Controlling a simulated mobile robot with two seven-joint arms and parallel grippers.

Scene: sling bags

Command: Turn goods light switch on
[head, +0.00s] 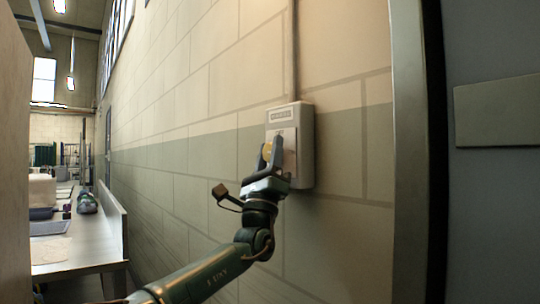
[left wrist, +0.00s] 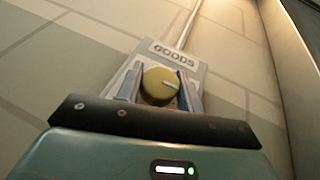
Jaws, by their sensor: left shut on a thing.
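The goods light switch (head: 303,150) is a pale box on the block wall, with a conduit running up from it. The fingers hide part of the knob's sides. My right gripper is not in view.
A metal door frame (head: 407,150) stands right of the switch. A long bench (head: 92,238) with several items lies at the left along the wall. A brown panel edge (head: 14,150) fills the far left. The wall around the switch is clear.

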